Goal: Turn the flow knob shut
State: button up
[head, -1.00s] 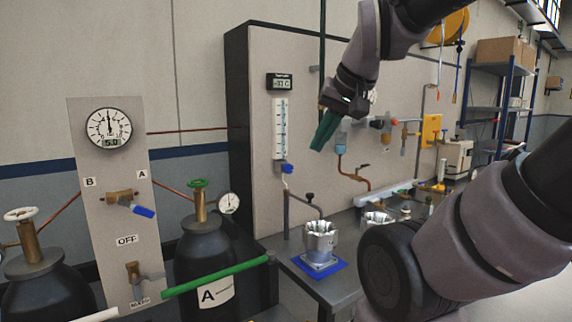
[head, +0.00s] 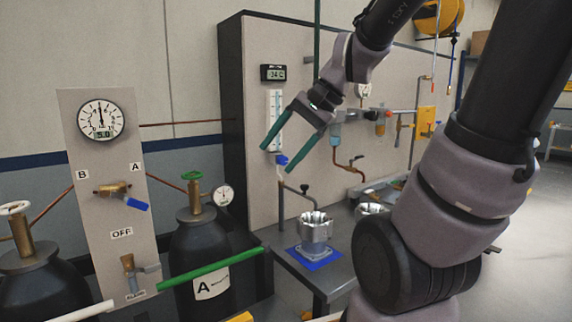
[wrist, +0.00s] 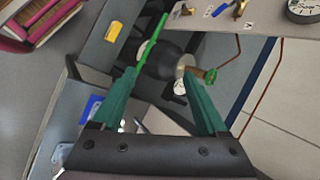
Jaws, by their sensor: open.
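The flow tube (head: 275,118), a clear upright scale on the beige panel, has a small blue knob (head: 281,160) at its foot, which I take as the flow knob. My gripper (head: 277,160) is open and empty, its two green fingers pointing down and left. In the head view the fingertips lie on either side of the blue knob, but I cannot tell how far in front of it they are. In the wrist view the open fingers (wrist: 158,74) frame a dark gas cylinder (wrist: 165,62); the blue knob is not visible there.
A gauge board (head: 85,190) with blue- and grey-handled valves stands left. Gas cylinder A (head: 200,255) has a green handwheel (head: 191,175), with a green bar (head: 212,269) in front. A metal housing (head: 315,228) sits on a blue mat (head: 315,257) below my gripper.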

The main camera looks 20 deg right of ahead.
jog(key=w+a+f+m+y, duration=0.1)
jog(key=w+a+m+y, duration=0.2)
jog(key=w+m+y, duration=0.4)
jog(key=m+t+h, duration=0.8)
jog(key=m+t, duration=0.6)
jog(key=m, duration=0.4)
send_near(284, 162)
jog(key=shift+v, duration=0.95)
jog(key=shift+w+d+r, duration=0.1)
jog(key=shift+w, duration=0.1)
jog(key=x, duration=1)
jog(key=shift+w, duration=0.2)
grip_shut()
